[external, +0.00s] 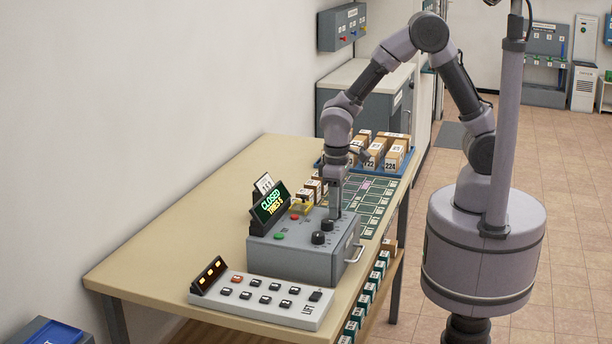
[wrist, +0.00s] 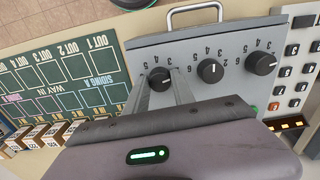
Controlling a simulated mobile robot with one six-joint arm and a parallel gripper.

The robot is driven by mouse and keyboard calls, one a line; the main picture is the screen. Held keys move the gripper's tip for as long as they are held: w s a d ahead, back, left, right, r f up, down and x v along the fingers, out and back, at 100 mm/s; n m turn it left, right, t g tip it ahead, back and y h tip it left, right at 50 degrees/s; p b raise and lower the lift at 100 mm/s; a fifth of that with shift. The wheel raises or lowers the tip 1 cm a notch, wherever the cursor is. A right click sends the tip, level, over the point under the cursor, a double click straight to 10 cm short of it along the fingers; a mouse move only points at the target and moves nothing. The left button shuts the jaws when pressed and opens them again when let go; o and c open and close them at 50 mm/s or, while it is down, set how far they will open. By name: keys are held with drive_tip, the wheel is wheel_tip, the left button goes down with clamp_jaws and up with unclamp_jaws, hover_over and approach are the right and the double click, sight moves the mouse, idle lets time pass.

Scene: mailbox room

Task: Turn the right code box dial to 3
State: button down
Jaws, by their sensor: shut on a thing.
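The grey code box (external: 300,255) stands on the table, with a handle on its side facing me. It has three black dials in a row. My gripper (external: 334,214) points straight down at the far dial. In the wrist view, my fingers (wrist: 160,84) are shut on the leftmost dial (wrist: 158,79), one on each side. The numbers around it appear upside down, and my fingers hide part of its scale; I cannot read its setting surely. The middle dial (wrist: 210,71) and the other end dial (wrist: 261,63) are free. The display (external: 270,204) reads CLOSED with a TRIES line.
A white button panel (external: 265,298) lies at the box's near side. A green sorting mat (external: 368,196) and a blue tray of parcels (external: 402,168) lie beyond the box. Small parcels (external: 314,188) stand close behind my gripper. The table's left part is clear.

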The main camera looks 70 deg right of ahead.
drive_tip(key=n+p, duration=0.1)
drive_tip(key=n, duration=0.2)
drive_tip(key=shift+r+n, duration=0.1)
drive_tip(key=shift+n, duration=0.2)
drive_tip(key=shift+n+p, duration=0.9)
drive_tip(key=shift+n, duration=0.8)
drive_tip(key=c, duration=1.1)
unclamp_jaws()
drive_tip(key=shift+o, duration=0.2)
wheel_tip(320, 180, up, 17)
drive_tip(key=p, duration=0.5)
drive_tip(key=shift+r+p, duration=0.15)
drive_tip(key=shift+p, duration=0.15)
